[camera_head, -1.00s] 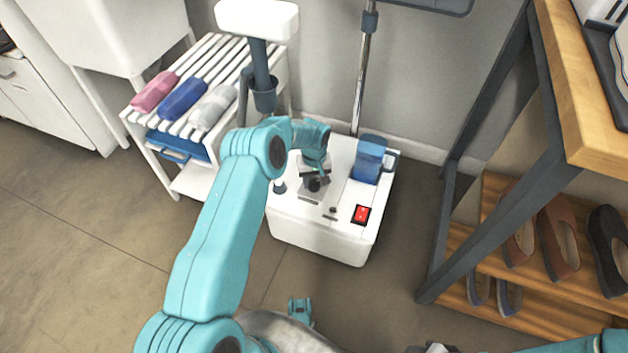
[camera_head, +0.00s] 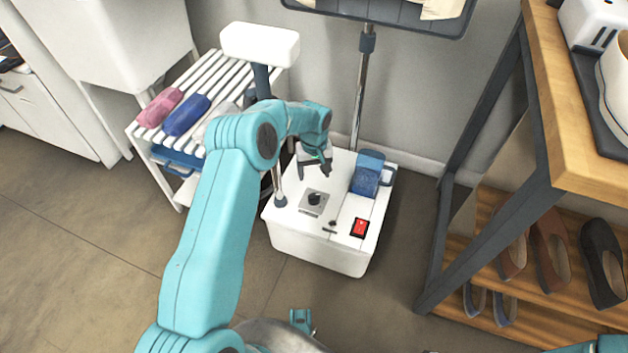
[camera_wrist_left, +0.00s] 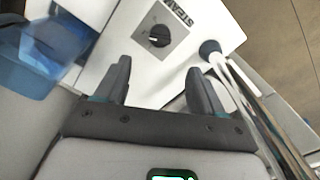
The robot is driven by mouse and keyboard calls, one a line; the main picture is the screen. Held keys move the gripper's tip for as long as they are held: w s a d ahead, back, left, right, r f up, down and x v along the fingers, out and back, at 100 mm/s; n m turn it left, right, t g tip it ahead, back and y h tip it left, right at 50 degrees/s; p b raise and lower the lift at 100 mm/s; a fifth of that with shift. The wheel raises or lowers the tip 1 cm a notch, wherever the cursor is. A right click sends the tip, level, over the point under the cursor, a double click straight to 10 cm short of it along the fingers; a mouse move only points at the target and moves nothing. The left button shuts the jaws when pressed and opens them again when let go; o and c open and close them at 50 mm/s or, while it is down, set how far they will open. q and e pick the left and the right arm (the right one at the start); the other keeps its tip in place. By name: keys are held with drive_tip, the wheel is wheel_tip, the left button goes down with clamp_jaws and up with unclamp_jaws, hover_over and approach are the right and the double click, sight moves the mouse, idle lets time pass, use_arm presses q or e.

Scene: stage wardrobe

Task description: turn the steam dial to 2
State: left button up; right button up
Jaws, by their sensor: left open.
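The steam dial (camera_head: 315,199) is a black knob on a grey plate on top of the white steamer base (camera_head: 290,243). In the left wrist view the dial (camera_wrist_left: 159,36) sits beyond the fingertips, with the word STEAM beside its plate. Its setting is too small to read. My left gripper (camera_head: 324,170) is open and empty above the base, behind the dial in the head view. In the left wrist view its two fingers (camera_wrist_left: 160,72) are spread apart, and the dial is clear of both.
A blue water tank (camera_head: 367,174) stands on the base beside the gripper. A red switch (camera_head: 359,228) is at the base's front right. A chrome pole (camera_head: 360,95) rises behind. A slatted rack (camera_head: 211,84) with rolled cloths is left; a wooden-topped shelf (camera_head: 566,110) is right.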

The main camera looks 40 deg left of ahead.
use_arm(q)
wheel_tip(320, 180, up, 5)
drive_tip(key=shift+f+p, duration=0.15)
drive_tip(key=shift+p, duration=0.25)
drive_tip(key=s+d+f+m+h, duration=0.1)
drive_tip(key=s+d+f+m, duration=0.1)
drive_tip(key=s+d+f, duration=0.4)
drive_tip(key=s+d+f+m+h, duration=0.2)
drive_tip(key=s+d+f, duration=0.1)
drive_tip(key=d, duration=0.5)
drive_tip(key=s+d+m, duration=0.1)
drive_tip(key=s+d, duration=0.2)
drive_tip(key=s, duration=0.4)
drive_tip(key=s+d+f+m+h, duration=0.1)
drive_tip(key=s+d, duration=0.3)
drive_tip(key=s, duration=0.3)
drive_tip(key=s+d+m, duration=0.1)
drive_tip(key=s+d, duration=0.2)
drive_tip(key=s, duration=0.4)
wheel_tip(320, 180, up, 25)
drive_tip(key=w+p, duration=0.1)
drive_tip(key=p, duration=2.4)
drive_tip(key=shift+a, duration=0.15)
